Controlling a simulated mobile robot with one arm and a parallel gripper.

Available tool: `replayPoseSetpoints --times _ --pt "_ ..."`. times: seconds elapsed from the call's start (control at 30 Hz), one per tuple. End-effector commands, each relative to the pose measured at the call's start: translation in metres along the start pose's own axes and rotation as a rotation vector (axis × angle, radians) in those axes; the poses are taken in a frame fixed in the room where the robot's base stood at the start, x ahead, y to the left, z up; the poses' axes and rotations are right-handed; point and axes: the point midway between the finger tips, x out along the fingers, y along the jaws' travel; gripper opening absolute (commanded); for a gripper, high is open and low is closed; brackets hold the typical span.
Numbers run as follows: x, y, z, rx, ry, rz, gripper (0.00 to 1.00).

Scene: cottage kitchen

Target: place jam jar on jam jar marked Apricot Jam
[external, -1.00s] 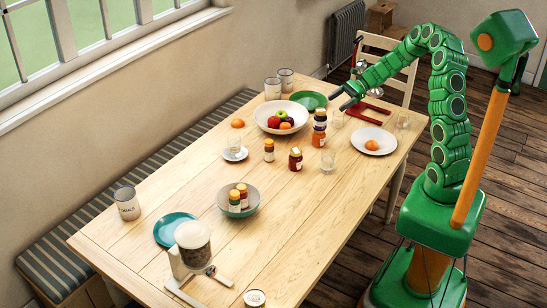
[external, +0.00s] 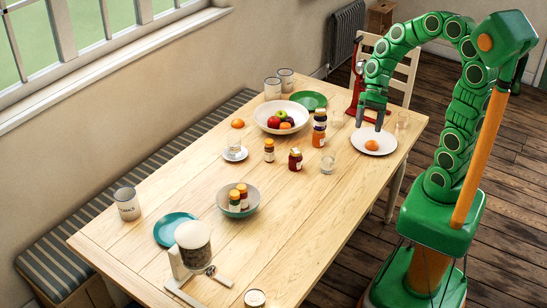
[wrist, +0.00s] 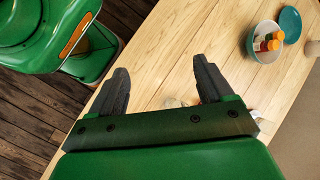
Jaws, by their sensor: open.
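A dark-lidded jar (external: 320,117) sits upright on an orange jar (external: 318,138) near the middle of the table, in the external view. Their labels are too small to read, so I cannot tell which is marked Apricot Jam. A red jar with a dark lid (external: 295,160) stands alone to their left and nearer the camera. My gripper (external: 370,122) is open and empty, pointing down above the right side of the table, right of the stacked jars and near the white plate. In the wrist view its two fingers (wrist: 160,70) are spread, with bare wood between them.
A white plate with an orange (external: 372,147) is below my gripper. A fruit bowl (external: 262,121), a small dark-lidded jar (external: 269,151) and a clear glass (external: 328,163) stand around the jars. A bowl with small jars (external: 222,205) is nearer the camera. The front right tabletop is clear.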

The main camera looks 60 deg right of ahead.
Motion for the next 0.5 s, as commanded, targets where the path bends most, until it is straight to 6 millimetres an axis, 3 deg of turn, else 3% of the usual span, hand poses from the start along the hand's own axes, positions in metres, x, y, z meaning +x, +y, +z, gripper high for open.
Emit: replayPoseSetpoints --times 0.2,0.5 --pt "0.002 0.031 0.042 -0.200 0.062 0.160 0.80" --pt "-0.005 0.082 0.080 -0.446 0.141 0.372 0.80"
